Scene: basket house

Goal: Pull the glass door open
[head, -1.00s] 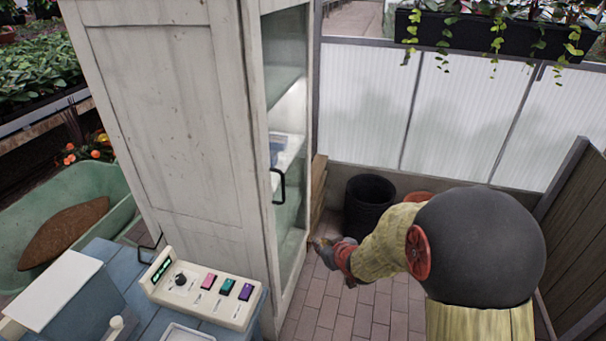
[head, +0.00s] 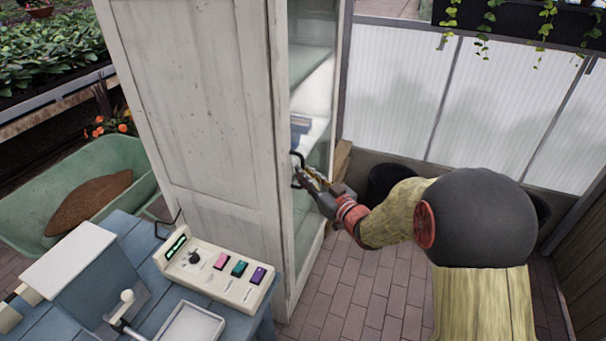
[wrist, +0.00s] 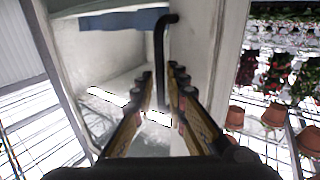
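The glass door (head: 308,225) is the narrow glazed front of a tall white cabinet and looks closed. Its black bar handle (head: 296,160) sits near the door's left edge, at about mid height. My gripper (head: 306,176) is at the handle, pointing towards the door. In the wrist view the handle (wrist: 160,60) runs between the two fingers of my gripper (wrist: 161,78), with visible gaps on both sides. The fingers are parted and do not appear clamped on the bar. Part of the handle is hidden behind the fingers in the head view.
The white cabinet (head: 200,110) stands left of my arm. A blue table (head: 140,235) with a button panel (head: 215,272) is in front of it. A dark bin (head: 385,180) stands behind my arm. The brick floor (head: 350,300) before the door is clear.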

